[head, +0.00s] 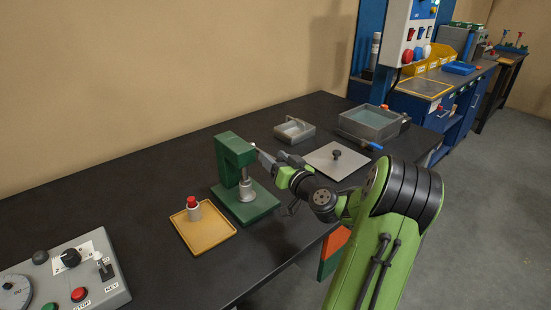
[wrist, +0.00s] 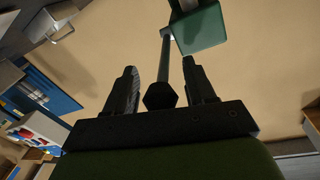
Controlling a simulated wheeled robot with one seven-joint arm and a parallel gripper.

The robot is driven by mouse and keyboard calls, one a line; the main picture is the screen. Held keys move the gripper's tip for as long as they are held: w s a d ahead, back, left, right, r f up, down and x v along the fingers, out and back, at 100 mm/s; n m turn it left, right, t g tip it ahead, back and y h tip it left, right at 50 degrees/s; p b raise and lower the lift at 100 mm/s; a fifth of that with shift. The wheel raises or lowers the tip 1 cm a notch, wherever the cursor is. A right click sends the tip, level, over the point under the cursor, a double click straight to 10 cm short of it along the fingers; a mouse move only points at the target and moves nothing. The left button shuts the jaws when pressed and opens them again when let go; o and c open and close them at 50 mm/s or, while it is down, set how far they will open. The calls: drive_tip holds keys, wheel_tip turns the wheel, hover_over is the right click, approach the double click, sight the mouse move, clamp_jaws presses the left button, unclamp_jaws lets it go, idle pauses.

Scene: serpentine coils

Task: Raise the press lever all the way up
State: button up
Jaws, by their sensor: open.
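The green press (head: 232,158) stands on its green base on the dark bench, with a grey ram below its head. In the wrist view the press head (wrist: 198,30) is at the top. The press lever (wrist: 164,62) is a thin grey rod running from beside that head towards me, ending in a dark knob (wrist: 160,96). My gripper (head: 270,161) is at the right side of the press. In the wrist view my gripper (wrist: 160,78) is open, with rod and knob between its fingers and gaps on both sides. The head view mostly hides the lever behind my gripper.
A yellow tray (head: 220,238) with a red-topped part (head: 193,208) lies left of the press. A control box (head: 65,280) is at front left. A grey plate (head: 350,167) with a dark knob and grey bins (head: 368,124) lie behind my arm.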

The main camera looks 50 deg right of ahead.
clamp_jaws()
idle(0.3)
